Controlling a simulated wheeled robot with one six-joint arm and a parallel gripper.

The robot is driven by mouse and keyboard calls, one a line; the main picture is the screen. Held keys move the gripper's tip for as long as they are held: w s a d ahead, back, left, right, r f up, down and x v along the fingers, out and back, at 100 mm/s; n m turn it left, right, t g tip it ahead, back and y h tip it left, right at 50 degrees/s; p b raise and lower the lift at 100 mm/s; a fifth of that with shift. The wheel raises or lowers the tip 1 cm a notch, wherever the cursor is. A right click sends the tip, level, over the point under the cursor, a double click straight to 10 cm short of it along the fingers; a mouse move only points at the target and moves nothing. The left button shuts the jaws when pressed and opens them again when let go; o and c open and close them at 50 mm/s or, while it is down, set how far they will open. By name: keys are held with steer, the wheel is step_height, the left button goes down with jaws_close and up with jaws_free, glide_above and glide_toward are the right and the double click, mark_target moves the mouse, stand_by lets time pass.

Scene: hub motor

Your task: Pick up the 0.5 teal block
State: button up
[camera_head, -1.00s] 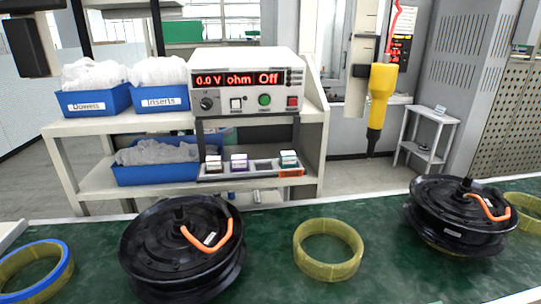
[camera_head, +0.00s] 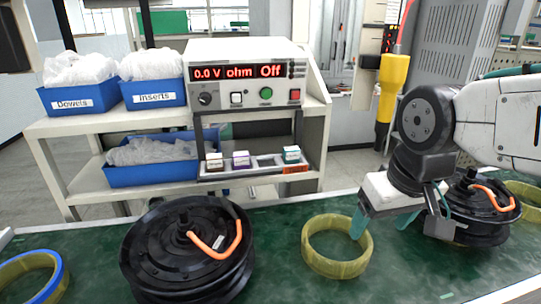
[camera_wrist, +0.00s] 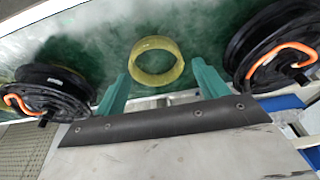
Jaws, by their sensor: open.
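My gripper (camera_head: 400,224) is at the right of the head view, over the green conveyor and well to the right of and nearer than the block. Its teal fingers are spread with nothing between them. In the wrist view the open fingers (camera_wrist: 162,88) point toward the conveyor and a yellow ring; the teal block does not show there.
A meter box (camera_head: 247,75) stands above the blocks on posts. A purple block (camera_head: 240,158) and a brown block (camera_head: 214,160) share the tray. Blue bins (camera_head: 150,174) stand to the left. Black hub motors (camera_head: 187,245) and yellow rings (camera_head: 337,262) lie on the conveyor (camera_head: 90,235).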

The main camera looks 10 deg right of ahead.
steer(key=w+a+f+t, duration=0.15)
steer(key=w+t, duration=0.25)
steer(key=w, duration=0.9)
steer(key=w+a+f+t, duration=0.1)
steer(key=w+f+t, duration=0.25)
steer(key=w, duration=0.95)
steer(key=t, duration=0.6)
glide_toward(290, 148)
steer(key=shift+w+d+f, duration=0.15)
steer(key=shift+w+f, duration=0.25)
steer(key=shift+w, duration=0.15)
steer(key=shift+w+d+f, duration=0.1)
steer(key=shift+w+f, duration=0.3)
steer(key=shift+w, duration=0.2)
steer(key=shift+w+f+t, duration=0.3)
steer(key=shift+w+t, duration=0.4)
steer(key=shift+t, duration=0.15)
steer(key=w, duration=0.7)
steer(key=shift+w+f, duration=0.15)
steer(key=shift+w, duration=0.1)
steer(key=c, duration=1.1)
steer(key=shift+c, duration=0.5)
